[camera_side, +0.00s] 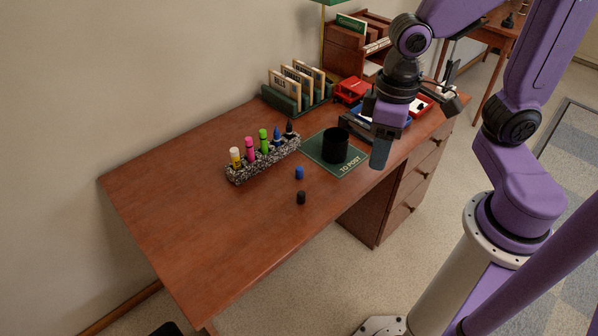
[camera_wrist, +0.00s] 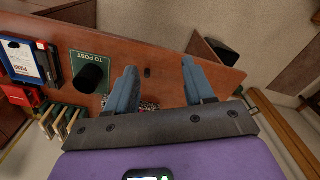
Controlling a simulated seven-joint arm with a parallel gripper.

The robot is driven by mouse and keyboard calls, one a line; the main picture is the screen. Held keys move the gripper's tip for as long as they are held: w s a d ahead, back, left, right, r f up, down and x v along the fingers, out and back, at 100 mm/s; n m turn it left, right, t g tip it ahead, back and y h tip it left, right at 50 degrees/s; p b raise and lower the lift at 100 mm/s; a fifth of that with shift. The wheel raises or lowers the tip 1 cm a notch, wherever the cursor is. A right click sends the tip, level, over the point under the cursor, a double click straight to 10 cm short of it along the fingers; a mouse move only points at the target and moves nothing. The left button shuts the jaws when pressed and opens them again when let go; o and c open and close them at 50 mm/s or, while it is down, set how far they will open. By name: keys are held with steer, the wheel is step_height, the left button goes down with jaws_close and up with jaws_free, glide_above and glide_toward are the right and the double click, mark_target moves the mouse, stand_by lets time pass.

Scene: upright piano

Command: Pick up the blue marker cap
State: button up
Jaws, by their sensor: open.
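The blue marker cap (camera_side: 299,173) stands on the brown desk, in front of the marker holder. In the wrist view I cannot make it out; a finger may hide it. A black cap (camera_side: 301,197) stands just nearer the desk's front edge, and it also shows in the wrist view (camera_wrist: 147,72). My gripper (camera_side: 381,153) is above the desk's right part, to the right of the blue cap and well apart from it.
A speckled holder (camera_side: 262,160) with several markers stands behind the caps. Card files (camera_side: 298,88) and red trays (camera_side: 352,90) are farther back. The desk's left part is clear.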

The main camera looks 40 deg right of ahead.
steer(key=w+a+f+m, duration=0.1)
steer(key=w+f+m, duration=0.3)
steer(key=w+m, duration=0.85)
steer(key=m, duration=1.1)
glide_above(299, 168)
step_height(299, 168, down, 8)
step_height(299, 168, down, 11)
steer(key=shift+f, duration=2.6)
jaws_close()
